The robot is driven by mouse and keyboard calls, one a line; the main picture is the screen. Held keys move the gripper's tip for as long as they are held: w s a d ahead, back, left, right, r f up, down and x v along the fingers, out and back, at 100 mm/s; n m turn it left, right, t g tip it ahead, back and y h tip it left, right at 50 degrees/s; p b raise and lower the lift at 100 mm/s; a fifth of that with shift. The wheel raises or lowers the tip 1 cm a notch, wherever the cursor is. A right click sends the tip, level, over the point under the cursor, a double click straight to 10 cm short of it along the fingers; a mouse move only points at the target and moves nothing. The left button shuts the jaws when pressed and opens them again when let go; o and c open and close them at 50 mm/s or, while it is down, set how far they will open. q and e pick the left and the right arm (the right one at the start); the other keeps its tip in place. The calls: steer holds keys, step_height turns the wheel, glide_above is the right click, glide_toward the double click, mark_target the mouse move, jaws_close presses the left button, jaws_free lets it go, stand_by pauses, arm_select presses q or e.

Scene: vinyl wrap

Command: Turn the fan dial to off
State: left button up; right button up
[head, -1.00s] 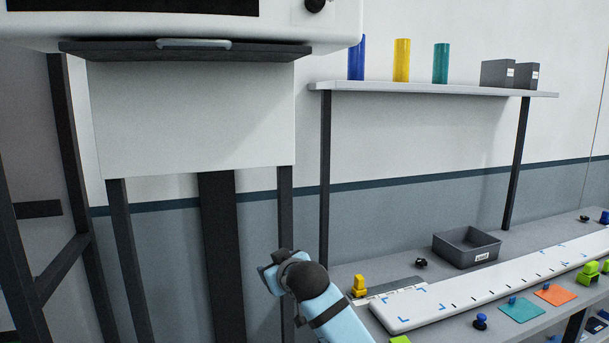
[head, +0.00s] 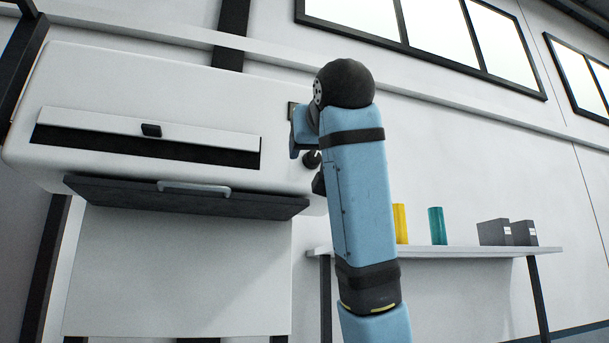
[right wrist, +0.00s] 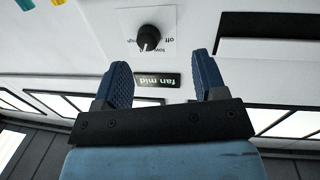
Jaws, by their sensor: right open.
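The fan dial (right wrist: 149,38) is a round black knob on a white label plate (right wrist: 167,27) with small lettering, seen upside down in the right wrist view. "off" is readable on the plate. In the head view the dial (head: 312,159) shows at the right end of the white hood unit (head: 80,85), partly beside my arm. My right gripper (right wrist: 160,66) is open and empty, its blue fingers pointing toward the panel, apart from the dial. My left gripper is out of view.
A dark flap with a grey handle (head: 193,187) juts out under the unit. A shelf (head: 455,252) at right holds a yellow cylinder (head: 400,223), a teal cylinder (head: 437,226) and grey boxes (head: 495,232). Windows (head: 430,25) line the wall above.

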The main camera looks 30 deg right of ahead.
mark_target(314, 156)
steer(key=s+r, duration=0.3)
steer(key=s, duration=0.1)
steer(key=shift+m, duration=0.4)
steer(key=p+x, duration=0.1)
steer(key=x, duration=0.3)
steer(key=p+x, duration=0.2)
steer(key=x, duration=0.2)
steer(key=p+x, duration=0.1)
steer(key=x, duration=0.3)
steer(key=shift+s+d, duration=0.1)
steer(key=shift+d, duration=0.3)
steer(key=shift+w+d, duration=0.2)
steer(key=shift+w, duration=0.4)
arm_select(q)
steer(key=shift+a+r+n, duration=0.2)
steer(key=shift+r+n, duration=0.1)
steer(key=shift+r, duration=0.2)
